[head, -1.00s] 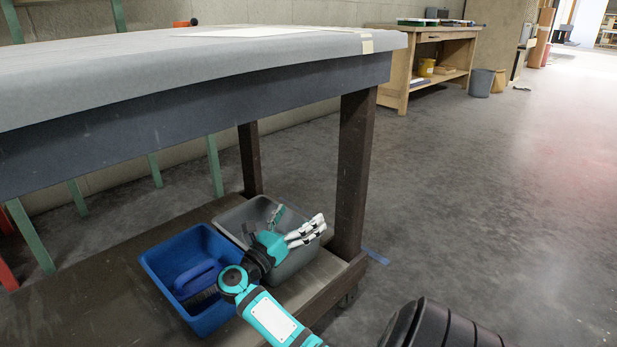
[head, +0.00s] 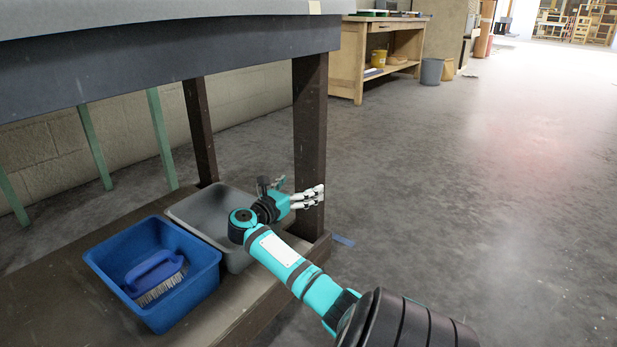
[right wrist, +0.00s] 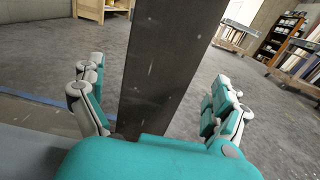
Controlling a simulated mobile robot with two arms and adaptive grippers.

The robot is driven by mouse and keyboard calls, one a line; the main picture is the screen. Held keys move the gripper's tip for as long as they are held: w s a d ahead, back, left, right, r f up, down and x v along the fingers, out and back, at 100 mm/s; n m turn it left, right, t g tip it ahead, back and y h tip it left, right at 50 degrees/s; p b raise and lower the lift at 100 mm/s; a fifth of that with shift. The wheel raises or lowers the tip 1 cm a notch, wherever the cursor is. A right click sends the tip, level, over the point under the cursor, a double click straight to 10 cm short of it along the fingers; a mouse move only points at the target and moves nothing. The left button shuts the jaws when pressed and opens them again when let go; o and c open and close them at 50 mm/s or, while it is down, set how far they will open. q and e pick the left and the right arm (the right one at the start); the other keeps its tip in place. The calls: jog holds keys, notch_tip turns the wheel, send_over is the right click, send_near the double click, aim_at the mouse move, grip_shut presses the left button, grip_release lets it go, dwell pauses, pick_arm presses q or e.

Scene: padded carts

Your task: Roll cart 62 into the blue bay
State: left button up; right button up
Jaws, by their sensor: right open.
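The padded cart (head: 190,62) fills the left of the head view, with a grey covered top, dark legs and a lower shelf. A small tan tag shows on its top edge; I cannot read a number. My right gripper (head: 303,190) is at the near right leg (head: 310,120). In the right wrist view the leg (right wrist: 165,60) stands between the spread fingers of the gripper (right wrist: 155,90), with gaps on both sides. A short blue floor line (head: 343,240) shows beside that leg, and blue tape (right wrist: 30,96) shows in the wrist view. My left gripper is out of view.
On the lower shelf sit a blue bin (head: 200,285) holding a blue brush (head: 155,275) and a grey bin (head: 190,208). A wooden workbench (head: 378,55) and a grey bucket (head: 431,71) stand by the back wall. The floor to the right is clear.

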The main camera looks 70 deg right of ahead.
aim_at(306, 183)
jog(key=shift+b+x, duration=0.85)
jog(key=shift+x, duration=1.4)
jog(key=c, duration=1.6)
jog(key=o, duration=1.6)
jog(key=shift+a, duration=0.1)
jog(key=shift+w+a, duration=0.1)
jog(key=shift+a, duration=0.15)
jog(key=v, duration=1.1)
jog(key=shift+a, duration=0.15)
